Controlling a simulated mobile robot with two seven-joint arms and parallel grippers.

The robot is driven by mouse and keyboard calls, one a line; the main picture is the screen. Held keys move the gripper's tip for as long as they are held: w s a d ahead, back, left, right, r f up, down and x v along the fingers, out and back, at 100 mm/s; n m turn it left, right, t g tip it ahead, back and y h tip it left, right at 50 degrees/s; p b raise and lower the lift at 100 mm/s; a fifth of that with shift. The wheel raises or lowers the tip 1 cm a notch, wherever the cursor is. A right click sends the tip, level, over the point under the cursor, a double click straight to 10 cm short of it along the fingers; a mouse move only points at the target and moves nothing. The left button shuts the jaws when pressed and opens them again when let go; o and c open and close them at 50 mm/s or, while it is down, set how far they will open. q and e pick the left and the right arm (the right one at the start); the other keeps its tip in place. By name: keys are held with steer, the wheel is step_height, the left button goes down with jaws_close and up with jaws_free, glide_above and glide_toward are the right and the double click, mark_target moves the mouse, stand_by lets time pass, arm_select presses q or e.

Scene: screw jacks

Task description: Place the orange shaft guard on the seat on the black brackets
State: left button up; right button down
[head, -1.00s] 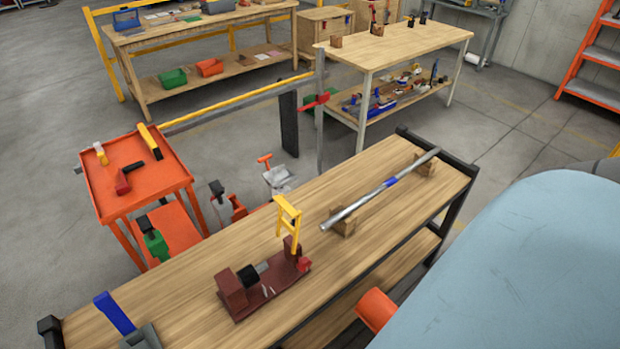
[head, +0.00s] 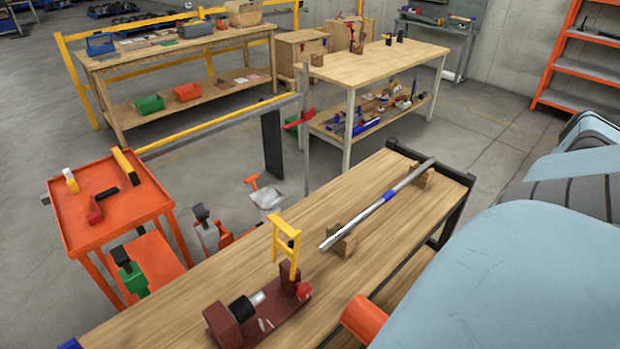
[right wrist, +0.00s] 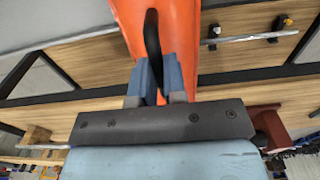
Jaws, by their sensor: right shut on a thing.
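The orange shaft guard (head: 364,320) shows in the head view at the lower middle, beside the near bench's front edge, partly hidden by my light blue arm. In the head view the right gripper is hidden. My left gripper is out of view.
The near bench (head: 200,290) carries a steel shaft (head: 405,185) on wooden blocks, a dark red vise-like fixture (head: 250,320) and a yellow frame (head: 286,240). An orange cart (head: 65,215) stands left. Grey floor (head: 490,125) is clear right of the far table.

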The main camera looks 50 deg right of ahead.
mark_target(379, 318)
steer(key=shift+d+f+b, duration=0.1)
steer(key=shift+b, duration=0.6)
steer(key=w+b, duration=0.2)
steer(key=w, duration=0.2)
steer(key=w+d+b, duration=0.1)
steer(key=w+b, duration=0.1)
steer(key=w, duration=0.1)
steer(key=w+b, duration=0.2)
steer(key=w, duration=0.2)
steer(key=shift+w+d+f+b, duration=0.1)
steer(key=shift+w+d+b, duration=0.05)
steer(key=shift+w+b, duration=0.2)
arm_select(q)
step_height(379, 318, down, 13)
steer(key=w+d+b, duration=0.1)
steer(key=b, duration=0.8)
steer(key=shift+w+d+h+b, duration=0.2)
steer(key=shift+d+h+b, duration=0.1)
steer(key=shift+b, duration=0.1)
arm_select(e)
steer(key=w+d, duration=0.1)
steer(key=w, duration=1.4)
steer(key=w+d, duration=0.2)
steer(key=w, duration=1.3)
steer(key=shift+w+d+f, duration=0.15)
steer(key=shift+d+f, duration=0.1)
steer(key=shift+f, duration=0.2)
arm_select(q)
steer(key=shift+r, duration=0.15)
